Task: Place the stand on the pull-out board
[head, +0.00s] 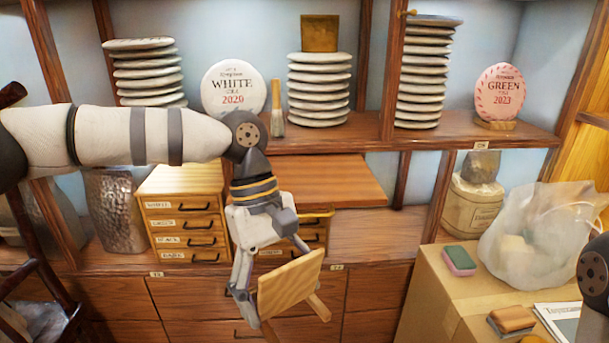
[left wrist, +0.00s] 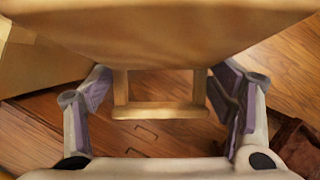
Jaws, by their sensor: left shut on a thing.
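The stand (head: 290,284) is a small light-wood plate with a wooden foot or leg showing below it. My left gripper (head: 272,280) is shut on it and holds it tilted in the air, in front of the lower drawers. In the left wrist view the stand (left wrist: 160,30) fills the top, with its square frame (left wrist: 160,112) between the two fingers. The pull-out board (head: 330,180) is a flat brown wooden panel sticking out below the shelf, above and behind the stand. Its visible top is bare; my left wrist covers its left part. My right gripper is out of view.
Several stacks of tea cakes (head: 320,88) and the WHITE (head: 233,88) and GREEN (head: 500,92) display cakes stand on the shelf above. A brush (head: 277,110) stands near the shelf's front edge. Small drawer units (head: 185,220) flank my wrist. A cardboard box (head: 430,290) is at right.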

